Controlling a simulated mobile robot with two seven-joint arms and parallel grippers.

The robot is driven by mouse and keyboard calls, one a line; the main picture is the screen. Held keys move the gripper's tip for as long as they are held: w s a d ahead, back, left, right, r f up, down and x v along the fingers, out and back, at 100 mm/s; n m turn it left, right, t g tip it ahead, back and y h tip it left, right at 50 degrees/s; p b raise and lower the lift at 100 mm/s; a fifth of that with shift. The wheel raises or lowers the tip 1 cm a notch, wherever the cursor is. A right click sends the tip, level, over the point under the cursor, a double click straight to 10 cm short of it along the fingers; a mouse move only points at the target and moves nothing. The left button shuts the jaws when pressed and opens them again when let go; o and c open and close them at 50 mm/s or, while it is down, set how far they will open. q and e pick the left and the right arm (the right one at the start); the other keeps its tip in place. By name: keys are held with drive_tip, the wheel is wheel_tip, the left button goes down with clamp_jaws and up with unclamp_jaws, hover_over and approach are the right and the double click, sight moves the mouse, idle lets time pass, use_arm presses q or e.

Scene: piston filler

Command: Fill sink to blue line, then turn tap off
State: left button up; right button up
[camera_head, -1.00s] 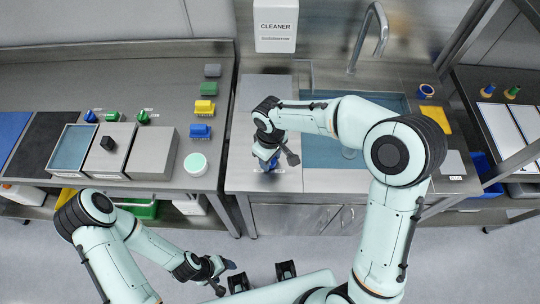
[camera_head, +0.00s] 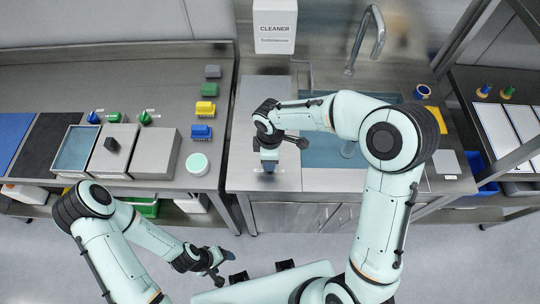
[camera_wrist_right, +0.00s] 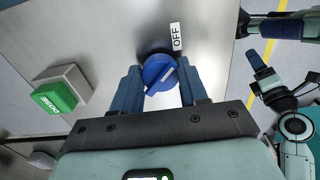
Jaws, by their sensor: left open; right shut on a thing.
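The sink basin (camera_head: 322,152) holds blue water in the head view, partly hidden by my right arm. The curved metal tap (camera_head: 378,40) stands behind it. No blue line can be made out. My right gripper (camera_head: 269,163) is at the counter left of the basin. In the right wrist view, the right gripper (camera_wrist_right: 160,85) is shut on a round blue knob (camera_wrist_right: 158,74), one finger on each side. My left gripper (camera_head: 222,267) is open and empty in front of the left counter.
A green DOSE button (camera_wrist_right: 55,97) sits beside the knob in the wrist view. A white CLEANER dispenser (camera_head: 274,25) is on the back wall. Grey boxes (camera_head: 152,153), coloured blocks (camera_head: 205,109) and a round white-green container (camera_head: 197,163) stand on the left counter.

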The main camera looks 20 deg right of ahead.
idle(0.4)
drive_tip(key=o, duration=1.1)
drive_tip(key=shift+c, duration=0.2)
use_arm(q)
drive_tip(key=shift+w+r+p, duration=0.65)
drive_tip(key=shift+w+r, duration=0.1)
drive_tip(key=shift+r, duration=0.15)
use_arm(e)
wheel_tip(320, 180, up, 14)
drive_tip(key=shift+f, duration=0.25)
use_arm(q)
drive_tip(key=shift+s, duration=0.1)
